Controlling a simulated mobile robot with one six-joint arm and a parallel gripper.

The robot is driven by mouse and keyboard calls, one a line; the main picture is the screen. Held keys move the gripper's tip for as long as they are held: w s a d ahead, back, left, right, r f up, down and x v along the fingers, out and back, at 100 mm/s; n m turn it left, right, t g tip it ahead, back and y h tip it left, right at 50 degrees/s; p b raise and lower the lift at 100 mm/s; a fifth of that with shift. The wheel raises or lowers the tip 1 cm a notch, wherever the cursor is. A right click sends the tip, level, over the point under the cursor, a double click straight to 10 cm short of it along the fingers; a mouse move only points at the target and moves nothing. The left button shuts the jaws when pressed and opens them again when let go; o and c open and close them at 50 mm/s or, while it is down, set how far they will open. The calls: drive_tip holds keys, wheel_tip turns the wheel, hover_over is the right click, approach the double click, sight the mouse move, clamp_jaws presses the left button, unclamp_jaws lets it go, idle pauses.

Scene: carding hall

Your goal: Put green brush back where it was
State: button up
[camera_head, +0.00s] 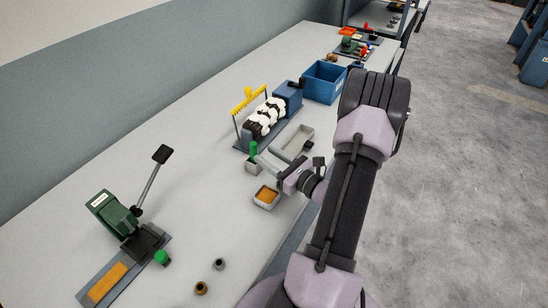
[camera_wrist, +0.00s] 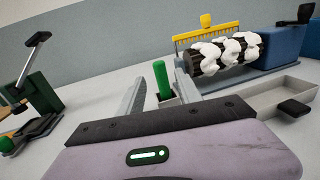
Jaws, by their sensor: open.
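A green upright handle, which looks like the green brush (camera_head: 254,148), stands in a small grey holder (camera_head: 252,167) in the middle of the bench. In the wrist view the green brush (camera_wrist: 161,78) rises between my two fingers, with the grey holder (camera_wrist: 168,102) behind and below. My gripper (camera_head: 260,158) is open, its fingers spread on either side of the handle with gaps showing. It also shows in the wrist view (camera_wrist: 158,82). Whether the handle is within finger reach or just beyond, I cannot tell. The brush's lower end is hidden.
A carding roller with white fluff (camera_head: 266,118) and yellow comb (camera_head: 249,98) stands behind. A grey tray (camera_head: 281,151) and an orange-filled box (camera_head: 266,206) are close by. A green lever press (camera_head: 112,214) stands left, a blue bin (camera_head: 322,90) far right. Bench left of the holder is clear.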

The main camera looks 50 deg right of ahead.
drive_tip(key=w+a+r+n+g+y, duration=0.1)
drive_tip(key=a+r+n+g+y, duration=0.3)
drive_tip(key=a, duration=0.4)
drive_tip(key=w+a+r+n+g+y, duration=0.1)
drive_tip(key=a+r+n+y, duration=0.25)
drive_tip(key=a+n, duration=0.35)
drive_tip(key=w+a+r+n+g+y, duration=0.25)
drive_tip(key=a+n+y, duration=0.2)
drive_tip(key=a, duration=0.55)
drive_tip(key=s+a+r+n+g+h, duration=0.2)
drive_tip(key=s+a+n+g, duration=0.55)
drive_tip(key=a, duration=0.45)
drive_tip(key=s+a+r+n+t+h, duration=0.1)
drive_tip(key=s+r+n+t+h, duration=0.1)
drive_tip(key=s+r+n+h, duration=0.3)
drive_tip(key=s+n+h, duration=0.1)
drive_tip(key=n, duration=0.3)
drive_tip(key=shift+s+a+r+n+t, duration=0.15)
drive_tip(key=shift+a+r+n+t, duration=0.1)
drive_tip(key=shift+r+n+t, duration=0.15)
